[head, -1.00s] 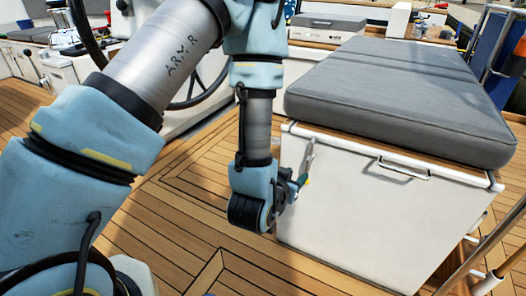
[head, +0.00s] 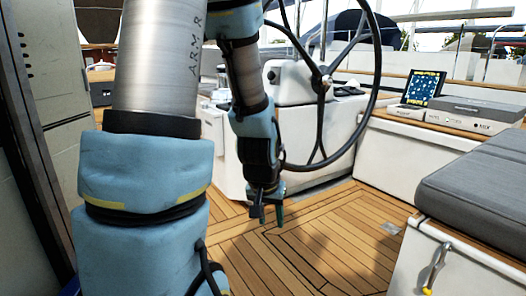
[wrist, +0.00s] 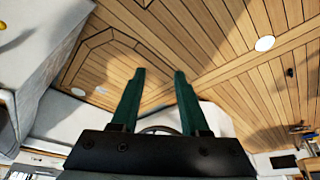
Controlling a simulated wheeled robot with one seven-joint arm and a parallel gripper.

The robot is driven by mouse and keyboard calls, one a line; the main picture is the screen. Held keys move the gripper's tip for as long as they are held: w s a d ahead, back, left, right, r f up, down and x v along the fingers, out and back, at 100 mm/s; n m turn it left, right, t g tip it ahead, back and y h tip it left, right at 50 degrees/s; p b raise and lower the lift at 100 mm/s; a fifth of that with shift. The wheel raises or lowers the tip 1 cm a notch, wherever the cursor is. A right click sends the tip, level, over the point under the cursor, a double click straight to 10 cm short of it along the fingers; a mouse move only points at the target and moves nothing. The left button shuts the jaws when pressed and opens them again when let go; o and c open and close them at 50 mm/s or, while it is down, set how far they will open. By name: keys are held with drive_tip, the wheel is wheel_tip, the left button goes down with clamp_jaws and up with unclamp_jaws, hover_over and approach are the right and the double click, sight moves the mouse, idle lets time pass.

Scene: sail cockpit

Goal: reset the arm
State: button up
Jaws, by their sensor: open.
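My gripper (head: 268,212) hangs in front of the white steering pedestal in the head view, pointing down above the teak deck. In the wrist view, the two green fingers of my gripper (wrist: 154,92) stand apart with nothing between them. My arm is bent, its upper part filling the left middle of the head view. The task names no other object.
The steering wheel (head: 325,84) and white pedestal (head: 285,130) stand close behind my gripper. A grey-cushioned bench (head: 482,195) is at the right, with a hook-like tool (head: 436,268) on its side. A tall grey cabinet (head: 42,60) borders the left. Teak deck (head: 320,250) lies clear between.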

drive_tip(key=s+a+r+n+g+y, duration=0.15)
drive_tip(key=s+a+r, duration=0.25)
drive_tip(key=a, duration=0.5)
drive_tip(key=w+p+v, duration=0.2)
drive_tip(key=p+v, duration=1)
drive_tip(key=w+r+p+v, duration=0.1)
drive_tip(key=w+p+v, duration=0.1)
drive_tip(key=p+v, duration=1)
drive_tip(key=shift+n+g+p, duration=0.35)
drive_tip(key=shift+p, duration=0.2)
drive_tip(key=shift+w+d, duration=0.1)
drive_tip(key=shift+w, duration=0.05)
